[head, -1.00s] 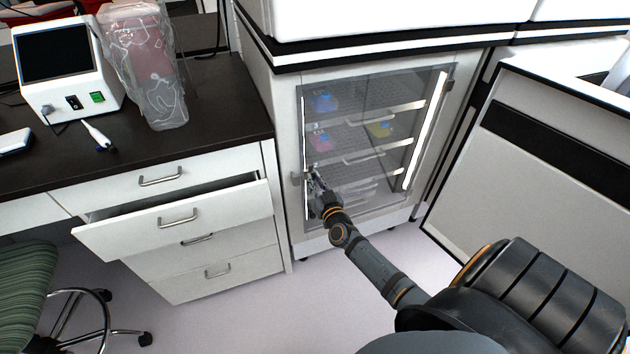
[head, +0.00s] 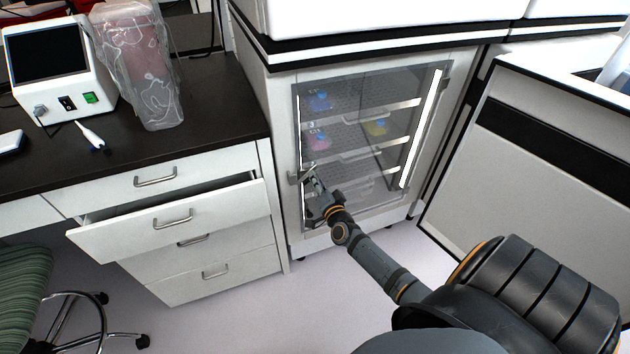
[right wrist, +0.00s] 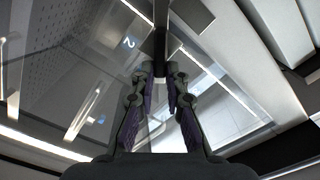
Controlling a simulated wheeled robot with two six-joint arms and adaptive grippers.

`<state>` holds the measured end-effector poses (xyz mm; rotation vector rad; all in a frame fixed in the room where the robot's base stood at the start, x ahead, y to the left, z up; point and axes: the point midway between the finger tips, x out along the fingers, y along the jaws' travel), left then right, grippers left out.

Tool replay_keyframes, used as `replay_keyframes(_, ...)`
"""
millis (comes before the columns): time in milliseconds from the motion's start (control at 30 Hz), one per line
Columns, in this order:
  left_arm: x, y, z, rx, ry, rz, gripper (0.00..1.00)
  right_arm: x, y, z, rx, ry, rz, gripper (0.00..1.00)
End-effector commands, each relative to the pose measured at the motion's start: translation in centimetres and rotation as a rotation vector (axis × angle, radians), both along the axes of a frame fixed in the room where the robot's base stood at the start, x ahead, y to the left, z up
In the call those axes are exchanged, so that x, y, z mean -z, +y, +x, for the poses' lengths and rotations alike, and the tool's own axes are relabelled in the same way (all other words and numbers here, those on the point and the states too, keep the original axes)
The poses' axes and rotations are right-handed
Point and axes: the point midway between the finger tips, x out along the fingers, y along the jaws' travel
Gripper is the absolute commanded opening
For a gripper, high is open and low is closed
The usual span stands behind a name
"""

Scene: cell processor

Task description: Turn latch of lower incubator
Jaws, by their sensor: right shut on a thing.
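The lower incubator (head: 283,130) has a closed glass door (head: 385,95) with lit, shelved insides. Its small grey latch (head: 297,176) sits on the door's left edge and lies roughly sideways. My right gripper (head: 314,183) reaches up to it from the lower right, in front of the glass. In the right wrist view, the fingers of my right gripper (right wrist: 161,72) are close together at the dark end of the latch (right wrist: 161,38), shut on it. The fingers hide part of the latch in the head view. My left gripper is not in view.
Left of the incubator, a drawer (head: 170,220) stands partly open under the dark bench. A green stool (head: 25,285) is at the lower left. A white panel with a black band (head: 550,150) stands on the right. Floor in front of the incubator is clear.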

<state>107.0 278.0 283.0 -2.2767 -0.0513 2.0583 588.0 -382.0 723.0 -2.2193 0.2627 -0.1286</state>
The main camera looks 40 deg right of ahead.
Motion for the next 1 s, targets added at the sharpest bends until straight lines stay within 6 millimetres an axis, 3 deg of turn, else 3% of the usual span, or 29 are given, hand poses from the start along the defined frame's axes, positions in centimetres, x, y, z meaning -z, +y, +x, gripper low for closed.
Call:
replay_keyframes(500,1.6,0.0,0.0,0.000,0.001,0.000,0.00,1.0,-0.4,-0.1,0.000,-0.106,0.441,0.00)
replay_keyframes(1000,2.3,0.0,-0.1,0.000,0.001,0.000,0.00,1.3,-0.4,-0.1,0.000,-0.154,0.643,0.00)
